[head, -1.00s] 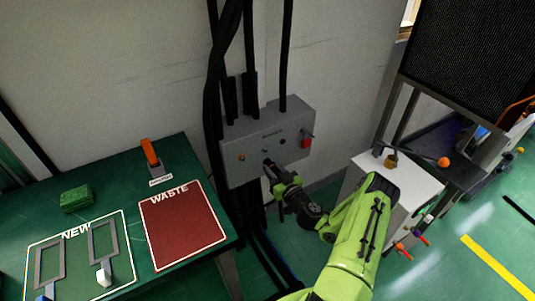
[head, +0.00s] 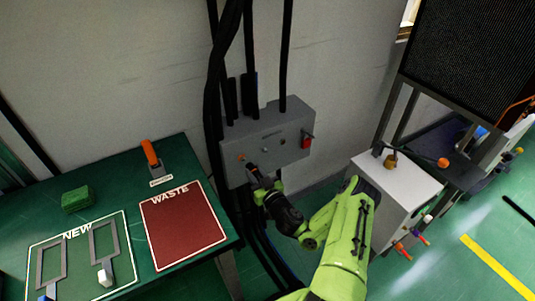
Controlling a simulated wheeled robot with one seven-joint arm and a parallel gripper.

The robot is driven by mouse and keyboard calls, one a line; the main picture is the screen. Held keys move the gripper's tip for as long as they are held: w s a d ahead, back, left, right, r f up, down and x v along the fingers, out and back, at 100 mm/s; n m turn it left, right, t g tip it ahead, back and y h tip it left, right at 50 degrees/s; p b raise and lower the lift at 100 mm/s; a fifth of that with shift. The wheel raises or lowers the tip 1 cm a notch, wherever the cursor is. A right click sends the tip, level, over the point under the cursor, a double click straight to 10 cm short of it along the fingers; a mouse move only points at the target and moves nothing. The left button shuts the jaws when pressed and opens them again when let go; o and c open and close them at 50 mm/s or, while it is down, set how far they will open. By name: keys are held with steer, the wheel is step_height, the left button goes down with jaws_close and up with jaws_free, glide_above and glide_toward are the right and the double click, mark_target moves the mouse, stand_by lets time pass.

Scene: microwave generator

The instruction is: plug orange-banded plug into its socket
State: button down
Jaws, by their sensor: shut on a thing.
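The grey wall box (head: 285,153) carries a small round orange-coloured fitting (head: 241,157) on the left of its front, which looks like the orange socket. My gripper (head: 254,174) is in front of the lower left of the box, just below and right of that fitting. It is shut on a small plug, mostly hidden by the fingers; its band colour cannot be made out. The plug's end looks close to the box face, but I cannot tell whether it touches.
A red switch (head: 307,140) is on the box's right side. Black cables (head: 286,60) run down the wall. A green table (head: 120,170) with a red WASTE mat (head: 183,225) stands left. A white cabinet (head: 398,185) stands right of my arm.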

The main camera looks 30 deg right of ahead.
mark_target(248, 165)
steer(key=shift+w+a, duration=0.1)
steer(key=shift+a, duration=0.25)
steer(key=shift+w, duration=0.1)
steer(key=shift+w, duration=0.85)
steer(key=shift+w+b, duration=0.35)
steer(key=shift+w, duration=0.6)
stand_by(0.8)
steer(key=c, duration=0.8)
jaws_free()
steer(key=shift+d, duration=0.1)
